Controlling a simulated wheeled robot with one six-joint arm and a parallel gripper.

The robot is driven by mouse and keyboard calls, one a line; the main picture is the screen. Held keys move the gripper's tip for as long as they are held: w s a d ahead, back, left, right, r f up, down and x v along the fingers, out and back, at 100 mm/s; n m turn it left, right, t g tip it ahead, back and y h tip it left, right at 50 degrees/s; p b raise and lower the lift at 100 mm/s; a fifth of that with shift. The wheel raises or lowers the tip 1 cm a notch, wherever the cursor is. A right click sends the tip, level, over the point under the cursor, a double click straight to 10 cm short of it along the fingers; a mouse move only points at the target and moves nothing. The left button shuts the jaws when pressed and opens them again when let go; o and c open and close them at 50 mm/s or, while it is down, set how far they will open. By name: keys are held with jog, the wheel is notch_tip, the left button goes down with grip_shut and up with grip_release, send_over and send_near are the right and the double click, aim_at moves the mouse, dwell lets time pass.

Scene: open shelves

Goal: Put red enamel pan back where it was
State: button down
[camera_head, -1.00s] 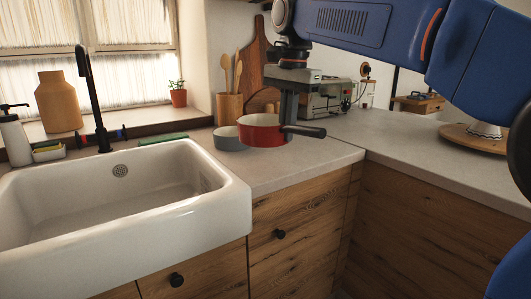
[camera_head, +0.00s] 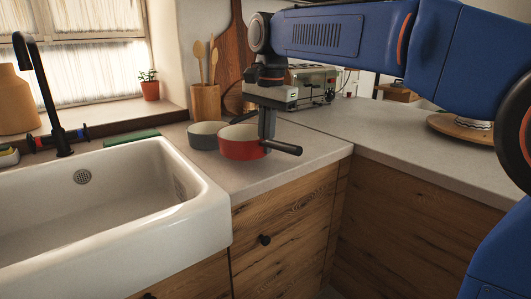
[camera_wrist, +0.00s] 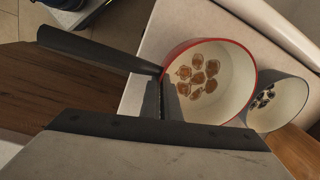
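The red enamel pan (camera_head: 241,147) has a white inside and a dark handle (camera_head: 283,147) pointing right. It is upright, low over or on the counter; I cannot tell if its base touches. My gripper (camera_head: 267,128) points down and is shut on the pan where the handle meets the rim. In the wrist view, my gripper (camera_wrist: 160,103) is at the rim of the red pan (camera_wrist: 238,58), which holds several brown round pieces. A grey pan (camera_head: 205,140) stands just left of and behind the red pan; in the wrist view, it holds small dark pieces.
A white sink (camera_head: 190,205) with a black tap (camera_head: 48,95) is at the left. A utensil pot (camera_head: 205,102) and wooden boards (camera_head: 233,65) stand behind the pans. A toaster (camera_head: 312,85) is behind my gripper. The counter (camera_head: 385,130) to the right is mostly clear.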

jog(key=shift+f, duration=1.55)
jog(key=shift+f, duration=0.1)
jog(key=c, duration=2)
grip_release()
jog(key=r, duration=1.2)
jog(key=shift+s+d+r, duration=0.1)
jog(key=shift+s+d, duration=0.2)
jog(key=shift+d, duration=0.05)
